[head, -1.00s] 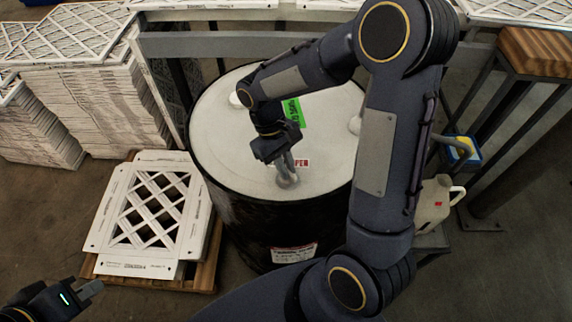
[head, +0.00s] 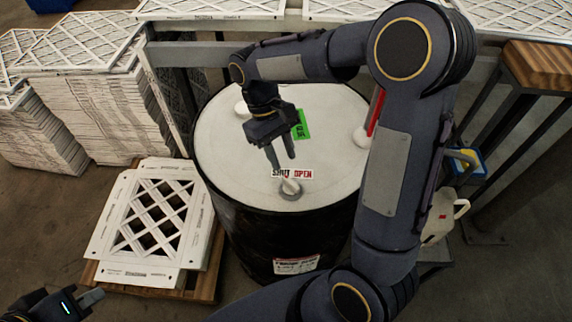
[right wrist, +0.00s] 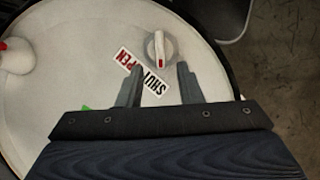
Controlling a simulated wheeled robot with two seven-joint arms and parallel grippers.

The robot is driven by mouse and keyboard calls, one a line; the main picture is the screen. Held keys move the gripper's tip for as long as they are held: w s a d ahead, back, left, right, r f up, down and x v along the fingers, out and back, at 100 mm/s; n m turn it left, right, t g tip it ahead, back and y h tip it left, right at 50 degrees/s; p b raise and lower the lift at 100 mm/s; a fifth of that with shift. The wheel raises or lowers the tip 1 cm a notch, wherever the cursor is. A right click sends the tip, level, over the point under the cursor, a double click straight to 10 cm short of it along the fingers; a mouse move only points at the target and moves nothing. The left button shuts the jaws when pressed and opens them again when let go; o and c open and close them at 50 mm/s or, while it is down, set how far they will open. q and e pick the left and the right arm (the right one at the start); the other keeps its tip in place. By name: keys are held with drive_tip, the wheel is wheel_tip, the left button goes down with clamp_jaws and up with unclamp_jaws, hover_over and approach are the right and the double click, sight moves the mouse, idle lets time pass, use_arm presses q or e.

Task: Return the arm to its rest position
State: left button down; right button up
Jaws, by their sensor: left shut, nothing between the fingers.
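My right gripper (head: 281,155) hangs above the white top of a black drum (head: 235,145). Its two fingers are apart and hold nothing. Just beyond the fingertips is a grey and white knob (head: 290,189) beside a SHUT/OPEN label (head: 292,174). The right wrist view shows the open fingers (right wrist: 158,85), with the knob (right wrist: 159,48) clear of them and the label (right wrist: 140,72) between and beyond them. My left gripper (head: 92,298) is at the lower left corner, shut and empty, near the pallet.
A filter frame stack (head: 190,200) lies on a wooden pallet (head: 207,285) left of the drum. Tall filter stacks (head: 95,110) stand behind. A green label (head: 299,125) is on the drum top. A beige jug (head: 440,222) and a wood-topped stand (head: 540,65) are at right.

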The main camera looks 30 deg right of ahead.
drive_tip(key=shift+w+r, duration=0.1)
drive_tip(key=shift+r, duration=0.2)
drive_tip(key=s+r+m+t+y, duration=0.2)
drive_tip(key=s+t, duration=0.3)
drive_tip(key=s, duration=0.2)
drive_tip(key=s+r+m+t+y, duration=0.2)
drive_tip(key=s+t, duration=0.2)
drive_tip(key=s, duration=0.4)
drive_tip(key=shift+s+a+r+m+t+y, duration=0.15)
drive_tip(key=shift+r+m+t+y, duration=0.15)
drive_tip(key=shift+t+y, duration=0.1)
